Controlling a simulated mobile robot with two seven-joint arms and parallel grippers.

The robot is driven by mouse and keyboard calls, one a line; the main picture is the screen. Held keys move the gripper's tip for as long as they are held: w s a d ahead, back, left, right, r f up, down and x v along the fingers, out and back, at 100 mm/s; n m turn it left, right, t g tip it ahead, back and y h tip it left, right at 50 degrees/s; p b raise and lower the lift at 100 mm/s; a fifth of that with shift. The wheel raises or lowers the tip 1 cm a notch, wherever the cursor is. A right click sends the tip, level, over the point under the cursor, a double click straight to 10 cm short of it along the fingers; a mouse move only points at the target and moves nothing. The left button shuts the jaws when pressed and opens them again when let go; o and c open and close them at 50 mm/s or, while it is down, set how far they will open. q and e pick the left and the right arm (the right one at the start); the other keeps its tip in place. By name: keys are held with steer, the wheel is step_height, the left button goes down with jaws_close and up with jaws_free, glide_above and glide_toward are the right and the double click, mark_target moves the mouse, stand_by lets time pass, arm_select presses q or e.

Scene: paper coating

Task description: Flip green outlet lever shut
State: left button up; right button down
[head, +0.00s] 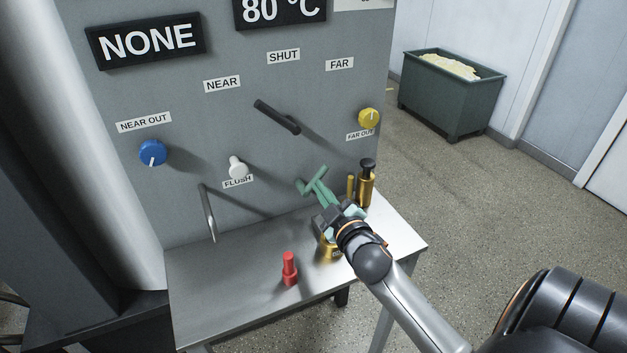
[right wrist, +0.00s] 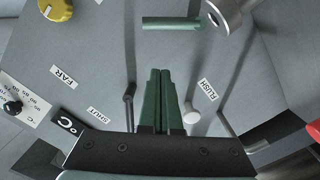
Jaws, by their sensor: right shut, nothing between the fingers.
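The green outlet lever (head: 319,173) is a short green bar low on the right half of the grey panel, just above the steel table. In the right wrist view the lever (right wrist: 172,23) lies crosswise beyond my fingertips, with a visible gap. My right gripper (head: 311,186) has green fingers, shut and empty; they overlap the lever in the head view. The shut fingers also fill the middle of the right wrist view (right wrist: 160,72). The gripper hides part of the lever's mount in the head view. My left gripper is not in view.
A black lever (head: 277,117) sits above, with a white knob (head: 237,167) and blue knob (head: 153,153) left and a yellow knob (head: 369,118) right.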

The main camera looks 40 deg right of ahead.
steer(key=shift+v, duration=2.05)
